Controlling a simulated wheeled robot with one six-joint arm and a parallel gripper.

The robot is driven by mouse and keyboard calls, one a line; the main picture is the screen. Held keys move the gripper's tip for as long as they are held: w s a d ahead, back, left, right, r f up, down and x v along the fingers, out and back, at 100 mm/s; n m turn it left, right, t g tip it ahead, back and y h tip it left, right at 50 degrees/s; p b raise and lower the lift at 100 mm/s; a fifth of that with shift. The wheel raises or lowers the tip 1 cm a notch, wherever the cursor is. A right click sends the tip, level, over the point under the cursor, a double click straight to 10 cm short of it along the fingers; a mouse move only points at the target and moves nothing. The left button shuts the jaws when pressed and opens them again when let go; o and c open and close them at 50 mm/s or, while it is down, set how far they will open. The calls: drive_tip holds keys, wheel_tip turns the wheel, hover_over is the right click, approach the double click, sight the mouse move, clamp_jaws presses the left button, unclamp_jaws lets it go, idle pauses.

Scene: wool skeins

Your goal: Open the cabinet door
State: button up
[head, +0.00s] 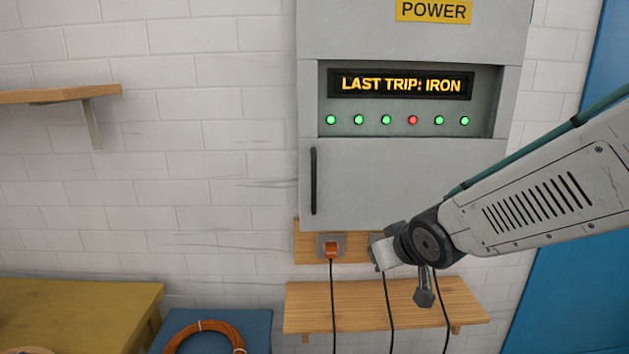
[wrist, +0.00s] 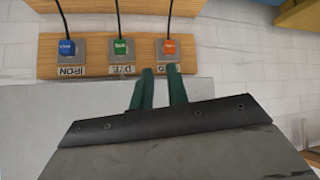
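The grey cabinet (head: 410,30) hangs on the white brick wall, with a POWER label at its top. Its lower door (head: 420,180) looks shut. A black vertical bar handle (head: 313,181) is on the door's left edge. My gripper (wrist: 161,78) shows two green fingers with an empty gap between them in the wrist view. In the head view the end of my arm is at the cabinet's lower right, below and right of the handle, and the fingers cannot be made out. The handle is not visible in the wrist view.
A socket board (wrist: 205,55) with blue, green and orange plugs (wrist: 170,47) is under the cabinet; cords hang from it. A wooden shelf (head: 385,305) is below. Another shelf (head: 60,95) is on the left wall. A yellow table (head: 120,300) and a blue stand (head: 255,325) are lower left.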

drive_tip(key=w+a+r+n+t+y, duration=0.1)
drive_tip(key=w+a+r+t+y, duration=0.25)
drive_tip(key=w+a, duration=0.2)
drive_tip(key=n+t+y, duration=0.2)
drive_tip(key=y, duration=0.2)
approach(315, 181)
drive_tip(key=x, duration=0.4)
drive_tip(key=shift+m, duration=0.3)
drive_tip(key=x, duration=0.6)
drive_tip(key=shift+w+a, duration=0.15)
drive_tip(key=shift+w, duration=0.15)
clamp_jaws()
